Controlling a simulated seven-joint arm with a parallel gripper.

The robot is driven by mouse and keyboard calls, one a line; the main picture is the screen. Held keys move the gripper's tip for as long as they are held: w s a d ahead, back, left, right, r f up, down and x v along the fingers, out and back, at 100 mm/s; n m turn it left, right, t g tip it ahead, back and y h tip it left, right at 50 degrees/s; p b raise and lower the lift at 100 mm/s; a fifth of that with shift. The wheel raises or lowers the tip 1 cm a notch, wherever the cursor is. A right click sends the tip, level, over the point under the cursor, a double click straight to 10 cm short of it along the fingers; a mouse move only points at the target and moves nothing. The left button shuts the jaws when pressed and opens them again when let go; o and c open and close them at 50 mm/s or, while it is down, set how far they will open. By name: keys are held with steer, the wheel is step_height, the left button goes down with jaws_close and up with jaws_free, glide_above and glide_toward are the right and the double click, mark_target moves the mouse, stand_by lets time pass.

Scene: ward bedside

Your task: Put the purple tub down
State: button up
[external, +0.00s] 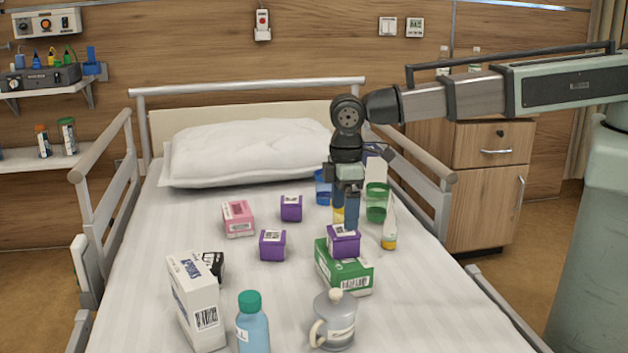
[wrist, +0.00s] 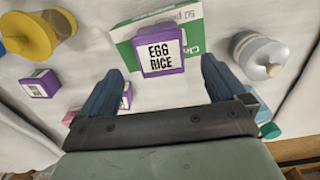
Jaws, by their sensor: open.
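A purple tub (external: 343,242) with a white label sits on top of the green and white box (external: 345,274) on the bed. In the wrist view its label reads "EGG RICE" (wrist: 162,50), and the green box (wrist: 195,30) shows behind it. My gripper (external: 345,218) is open and empty, just above the tub in the external view. In the wrist view its two blue fingers stand apart on either side below the tub, with nothing between them. Two other purple tubs stand on the sheet, one nearer the pillow (external: 291,208) and one left of the box (external: 272,246).
A pink box (external: 238,218), a white carton (external: 194,300), a teal-capped bottle (external: 252,325) and a lidded grey cup (external: 334,320) stand on the bed. A green cup (external: 377,203) and a white tapered bottle (external: 390,225) stand close to my gripper's right. The sheet's left side has bare room.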

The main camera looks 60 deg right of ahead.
steer(key=shift+r, duration=2.55)
steer(key=shift+o, duration=0.2)
stand_by(2.1)
steer(key=w+d+r+m, duration=0.4)
steer(key=w+d+m, duration=0.1)
steer(key=d+m, duration=0.4)
steer(key=w+d+r+m, duration=0.4)
steer(key=w+d+m, duration=0.1)
steer(key=d+m, duration=0.4)
steer(key=shift+s+d+f, duration=0.1)
steer(key=shift+f, duration=2.3)
steer(key=shift+s+d+f, duration=0.1)
steer(key=shift+f, duration=2.3)
